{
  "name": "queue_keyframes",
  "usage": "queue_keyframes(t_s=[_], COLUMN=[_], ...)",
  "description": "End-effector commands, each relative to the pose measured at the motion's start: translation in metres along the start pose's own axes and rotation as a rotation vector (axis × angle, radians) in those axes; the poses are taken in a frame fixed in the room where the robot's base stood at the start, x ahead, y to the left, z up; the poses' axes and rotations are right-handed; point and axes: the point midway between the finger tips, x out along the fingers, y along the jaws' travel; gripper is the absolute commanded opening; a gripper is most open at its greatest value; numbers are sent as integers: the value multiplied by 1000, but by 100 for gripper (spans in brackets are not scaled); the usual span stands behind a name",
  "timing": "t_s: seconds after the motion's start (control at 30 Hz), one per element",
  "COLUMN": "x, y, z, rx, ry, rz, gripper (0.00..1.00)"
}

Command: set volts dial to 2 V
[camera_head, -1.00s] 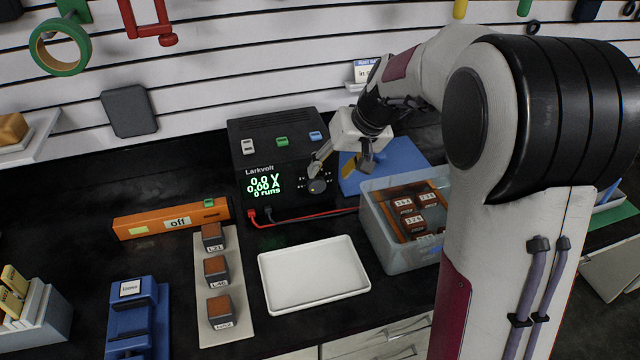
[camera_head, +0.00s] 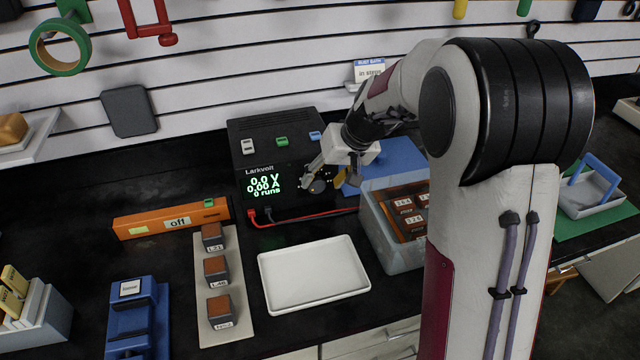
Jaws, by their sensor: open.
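The black Larkvolt power supply (camera_head: 270,148) stands at the back of the bench. Its green display (camera_head: 263,187) reads 0.0 V, 0.00 A and 0 runs. The volts dial (camera_head: 317,186), a round grey knob, is on its front face, right of the display, and is partly hidden by my gripper. My gripper (camera_head: 322,184) is open, with its fingers at the front panel around or just in front of the dial. I cannot tell whether they touch it.
A red lead (camera_head: 305,217) runs from the supply toward a clear bin (camera_head: 385,239) of labelled blocks. A white tray (camera_head: 313,302) lies empty in front. An orange bar marked "off" (camera_head: 172,220) and a strip of several blocks (camera_head: 238,290) are to the left.

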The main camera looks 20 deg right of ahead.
Motion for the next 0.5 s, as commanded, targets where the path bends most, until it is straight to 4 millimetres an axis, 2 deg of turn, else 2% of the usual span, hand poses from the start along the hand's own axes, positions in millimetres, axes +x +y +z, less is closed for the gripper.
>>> queue_keyframes(t_s=[0.2, 0.5], x=[22, 31], y=[0, 0], z=[0, 0], rx=[0, -1], ry=[-1, 0], rz=[0, 0], gripper=[46, 46])
